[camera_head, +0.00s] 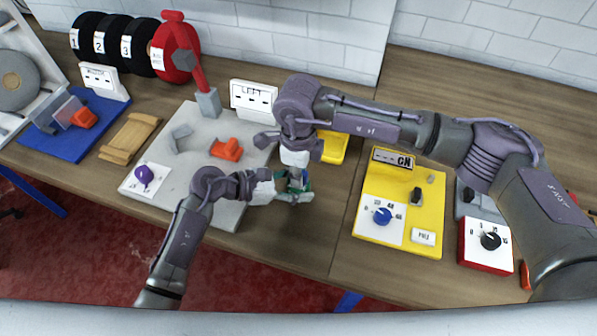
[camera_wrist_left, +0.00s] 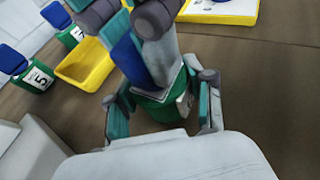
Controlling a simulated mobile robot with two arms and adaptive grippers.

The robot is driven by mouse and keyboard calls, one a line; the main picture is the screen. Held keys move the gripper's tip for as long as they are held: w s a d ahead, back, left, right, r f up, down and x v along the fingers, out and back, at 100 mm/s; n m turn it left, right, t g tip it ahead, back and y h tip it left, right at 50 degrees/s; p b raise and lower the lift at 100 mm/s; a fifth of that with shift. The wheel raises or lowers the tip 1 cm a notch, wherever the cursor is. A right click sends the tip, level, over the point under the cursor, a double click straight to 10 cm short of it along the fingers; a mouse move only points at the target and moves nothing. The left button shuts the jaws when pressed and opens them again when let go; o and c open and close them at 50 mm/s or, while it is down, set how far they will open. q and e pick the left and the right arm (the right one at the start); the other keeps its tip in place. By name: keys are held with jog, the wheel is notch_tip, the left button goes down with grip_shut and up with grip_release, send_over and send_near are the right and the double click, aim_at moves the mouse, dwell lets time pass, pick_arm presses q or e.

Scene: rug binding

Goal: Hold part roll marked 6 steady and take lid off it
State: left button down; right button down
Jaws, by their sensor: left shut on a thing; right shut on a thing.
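The part roll container (camera_wrist_left: 158,108) is green with a white label edge-on, its number unreadable. It also shows in the head view (camera_head: 293,197) at the workbench's front. My left gripper (camera_wrist_left: 162,116) is shut around its sides, one finger on each side; it also shows in the head view (camera_head: 280,190). The blue lid (camera_wrist_left: 128,58) is above the green body, partly hidden by my right gripper's fingers (camera_wrist_left: 160,58). My right gripper (camera_head: 297,166) comes from above and is shut on the lid. I cannot tell whether lid and body still touch.
A yellow bin (camera_wrist_left: 85,66) stands behind the container. Beyond it are green containers with blue lids, one marked 5 (camera_wrist_left: 38,79). In the head view, a grey plate (camera_head: 215,205) is at left and a yellow panel with a dial (camera_head: 375,232) at right.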

jog(key=shift+r, duration=0.15)
jog(key=shift+r, duration=1)
jog(key=shift+r, duration=2)
pick_arm(q)
jog(key=shift+c, duration=1.7)
grip_release()
